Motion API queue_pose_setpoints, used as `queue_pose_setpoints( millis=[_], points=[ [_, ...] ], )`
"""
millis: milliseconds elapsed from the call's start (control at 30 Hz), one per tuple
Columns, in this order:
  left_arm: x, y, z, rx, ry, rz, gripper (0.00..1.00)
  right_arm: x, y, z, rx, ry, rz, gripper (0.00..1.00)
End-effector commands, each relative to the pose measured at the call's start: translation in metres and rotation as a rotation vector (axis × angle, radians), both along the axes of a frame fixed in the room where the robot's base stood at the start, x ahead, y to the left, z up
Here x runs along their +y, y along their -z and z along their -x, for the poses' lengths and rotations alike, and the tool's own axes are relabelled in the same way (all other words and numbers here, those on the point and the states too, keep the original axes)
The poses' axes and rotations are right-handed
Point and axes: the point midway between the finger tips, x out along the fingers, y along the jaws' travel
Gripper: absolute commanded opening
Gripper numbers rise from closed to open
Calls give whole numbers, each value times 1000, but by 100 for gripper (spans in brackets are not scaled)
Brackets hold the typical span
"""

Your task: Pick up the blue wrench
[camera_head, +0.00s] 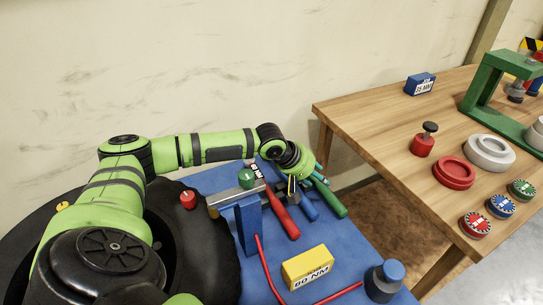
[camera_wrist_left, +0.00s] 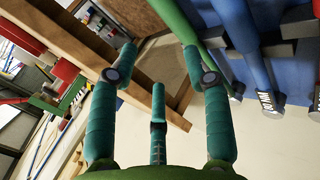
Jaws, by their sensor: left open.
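The blue wrench (camera_head: 308,206) lies on the blue mat, between a red-handled wrench (camera_head: 282,208) and a green-handled one (camera_head: 329,198). Its far end is hidden behind my left arm in the head view. In the left wrist view the blue wrench (camera_wrist_left: 237,27) runs down the upper right, beside the green handle (camera_wrist_left: 182,20). My left gripper (camera_head: 319,174) is at the far end of the wrenches, partly hidden by its wrist. Its teal fingers are spread with nothing between them (camera_wrist_left: 158,68). My right gripper is not in view.
The blue mat (camera_head: 333,245) also holds a yellow 80 NM block (camera_head: 307,267), a blue-capped cylinder (camera_head: 384,281) and a red cable. A wooden table (camera_head: 372,125) with red and white discs and a green frame (camera_head: 495,95) stands right, across a gap. A wall is behind.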

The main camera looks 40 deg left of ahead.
Motion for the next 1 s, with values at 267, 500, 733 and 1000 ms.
queue_pose_setpoints(
  millis=[267,500,733,1000],
  points=[
    [43,49,31,101,-166,92,49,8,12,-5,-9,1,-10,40],
    [42,67,23,112,-183,104,49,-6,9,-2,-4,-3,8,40],
    [40,88,5,109,-183,102,49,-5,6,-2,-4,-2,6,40],
    [35,108,-8,110,-181,100,49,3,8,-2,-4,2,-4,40]
  ],
)
